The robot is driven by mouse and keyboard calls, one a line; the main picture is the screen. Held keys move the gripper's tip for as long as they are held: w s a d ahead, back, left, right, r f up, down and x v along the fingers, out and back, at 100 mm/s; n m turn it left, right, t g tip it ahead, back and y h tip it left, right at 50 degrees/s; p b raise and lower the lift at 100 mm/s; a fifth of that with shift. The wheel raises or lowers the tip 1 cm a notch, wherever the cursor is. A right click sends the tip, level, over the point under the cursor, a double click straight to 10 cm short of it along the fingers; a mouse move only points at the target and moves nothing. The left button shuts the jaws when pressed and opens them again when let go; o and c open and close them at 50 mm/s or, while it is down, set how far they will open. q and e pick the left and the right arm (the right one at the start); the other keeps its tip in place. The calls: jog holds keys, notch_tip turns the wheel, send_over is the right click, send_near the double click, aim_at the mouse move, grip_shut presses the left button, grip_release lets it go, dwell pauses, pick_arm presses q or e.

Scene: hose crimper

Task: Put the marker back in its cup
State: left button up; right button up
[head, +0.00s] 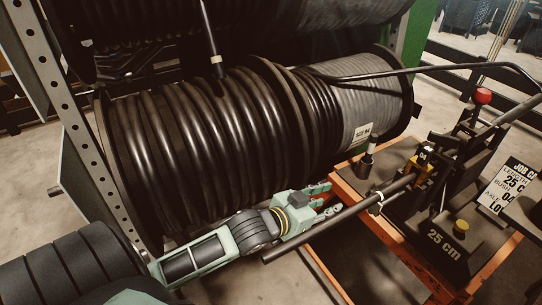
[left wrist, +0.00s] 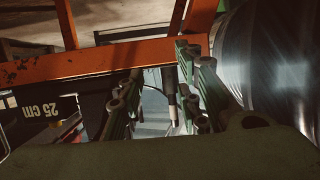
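A small dark upright piece with a pale band, which looks like the marker (head: 369,148), stands at the back left of the orange-edged bench. Its lower end is at a dark round base that may be the cup (head: 361,168); I cannot tell whether it is inside. My left gripper (head: 326,199) is open at the bench's left edge, left of and nearer than this piece. In the left wrist view the open fingers (left wrist: 163,100) have a dark thin upright piece with a pale band (left wrist: 171,88) between them in the picture, seemingly beyond the tips. My right gripper is out of view.
A large black hose reel (head: 215,140) is close behind my left arm. A black hose (head: 335,220) sticks out across the bench's left edge, in front of the gripper. The crimper (head: 465,170) with a red-knobbed lever and a "25 cm" plate (head: 448,243) fills the bench's right.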

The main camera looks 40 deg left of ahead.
pick_arm(q)
jog(key=s+d+f+g+y, duration=0.1)
jog(key=s+f+g, duration=0.4)
jog(key=s, duration=0.7)
jog(key=s+d+f+g+y, duration=0.1)
jog(key=s+f+g, duration=0.4)
jog(key=s, duration=0.8)
notch_tip(320, 180, down, 2)
jog(key=shift+s+f+n+y, duration=0.15)
jog(key=shift+s+n+y, duration=0.05)
jog(key=shift+n+y, duration=0.25)
jog(key=shift+a, duration=0.1)
